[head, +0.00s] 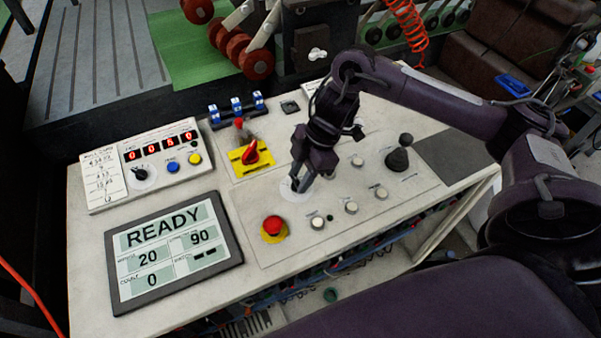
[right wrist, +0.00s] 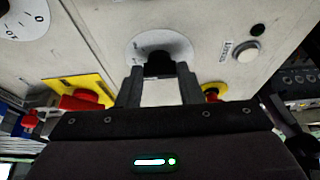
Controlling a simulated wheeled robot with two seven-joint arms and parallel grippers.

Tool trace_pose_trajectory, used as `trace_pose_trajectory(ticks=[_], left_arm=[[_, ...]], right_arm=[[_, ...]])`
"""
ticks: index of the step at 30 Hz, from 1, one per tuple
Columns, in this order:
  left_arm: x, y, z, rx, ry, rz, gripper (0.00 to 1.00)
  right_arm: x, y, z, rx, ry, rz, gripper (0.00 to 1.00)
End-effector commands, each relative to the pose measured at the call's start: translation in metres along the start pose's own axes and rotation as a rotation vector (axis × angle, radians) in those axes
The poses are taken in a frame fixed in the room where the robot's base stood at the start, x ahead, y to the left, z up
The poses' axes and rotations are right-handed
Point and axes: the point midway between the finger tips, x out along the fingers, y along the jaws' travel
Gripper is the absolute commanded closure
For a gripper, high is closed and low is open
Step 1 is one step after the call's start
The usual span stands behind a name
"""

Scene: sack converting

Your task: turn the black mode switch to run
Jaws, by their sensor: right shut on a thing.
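The black mode switch (right wrist: 159,62) sits on a round pale dial plate (right wrist: 178,45) on the grey-white panel. In the right wrist view my right gripper (right wrist: 159,80) has its two fingers on either side of the switch, shut on it. The markings on the dial plate are too small to read. In the head view the right gripper (head: 298,184) points down at the dial plate (head: 290,193) and hides most of the switch. My left gripper is not in view.
A red rotary handle on a yellow plate (head: 250,158), a red mushroom button (head: 272,226), several pale push buttons (head: 351,207) and a black joystick (head: 398,158) surround the switch. A screen reading READY (head: 170,252) and a counter box (head: 140,162) stand at left.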

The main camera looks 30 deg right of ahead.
Motion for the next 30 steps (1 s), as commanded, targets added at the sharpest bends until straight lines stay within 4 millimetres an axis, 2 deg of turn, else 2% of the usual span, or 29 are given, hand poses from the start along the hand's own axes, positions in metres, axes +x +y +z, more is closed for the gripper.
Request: trace_pose_trajectory(ticks=[8,24,30], left_arm=[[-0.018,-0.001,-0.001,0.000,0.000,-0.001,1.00],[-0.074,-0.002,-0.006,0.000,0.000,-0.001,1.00],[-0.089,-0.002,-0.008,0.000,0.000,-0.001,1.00]], right_arm=[[-0.004,-0.002,-0.002,0.124,0.000,0.051,0.90],[-0.005,-0.006,-0.004,0.535,0.001,0.220,0.90],[-0.003,-0.006,-0.004,0.640,0.002,0.265,0.90]])
